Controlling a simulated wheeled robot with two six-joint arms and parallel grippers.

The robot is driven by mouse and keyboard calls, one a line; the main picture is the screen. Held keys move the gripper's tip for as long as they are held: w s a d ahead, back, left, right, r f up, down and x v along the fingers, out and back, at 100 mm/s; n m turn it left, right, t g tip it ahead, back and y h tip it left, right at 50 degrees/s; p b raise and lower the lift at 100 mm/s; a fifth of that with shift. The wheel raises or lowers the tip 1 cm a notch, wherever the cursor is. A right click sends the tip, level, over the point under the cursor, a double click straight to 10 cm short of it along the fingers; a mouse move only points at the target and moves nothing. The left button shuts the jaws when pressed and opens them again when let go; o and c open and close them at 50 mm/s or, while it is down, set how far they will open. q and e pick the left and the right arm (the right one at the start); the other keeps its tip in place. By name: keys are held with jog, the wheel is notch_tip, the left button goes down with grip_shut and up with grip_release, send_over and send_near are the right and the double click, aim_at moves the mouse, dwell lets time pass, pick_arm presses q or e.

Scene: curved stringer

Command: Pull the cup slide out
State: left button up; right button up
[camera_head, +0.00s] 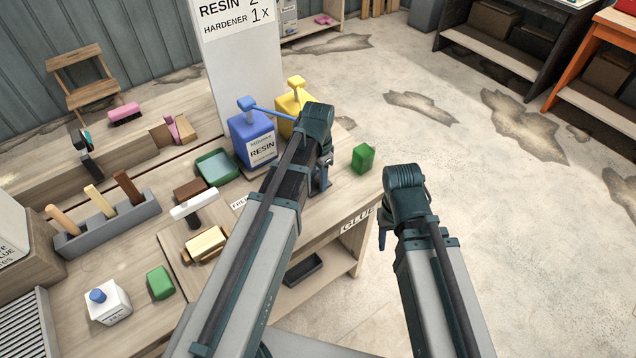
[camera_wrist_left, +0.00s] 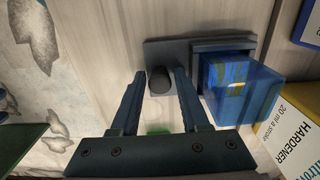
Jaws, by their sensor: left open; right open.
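The cup slide (camera_wrist_left: 168,52) shows in the left wrist view as a dark flat plate with a dark round knob (camera_wrist_left: 160,80). A see-through blue cup (camera_wrist_left: 240,90) stands beside the knob, at the slide's right end. My left gripper (camera_wrist_left: 156,84) is open, with one finger on each side of the knob; I cannot tell whether they touch it. In the head view my left gripper (camera_head: 323,178) points down by the bench's right end, and my arm hides the slide. My right gripper (camera_head: 383,236) is mostly hidden by its wrist, out over the floor.
A blue resin pump (camera_head: 258,140) and a yellow hardener pump (camera_head: 292,106) stand close behind my left arm. A green block (camera_head: 363,158) sits at the bench's right corner. Brushes in a grey rack (camera_head: 108,226) and other tools lie left.

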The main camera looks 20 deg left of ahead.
pick_arm(q)
grip_shut()
dwell(1.4)
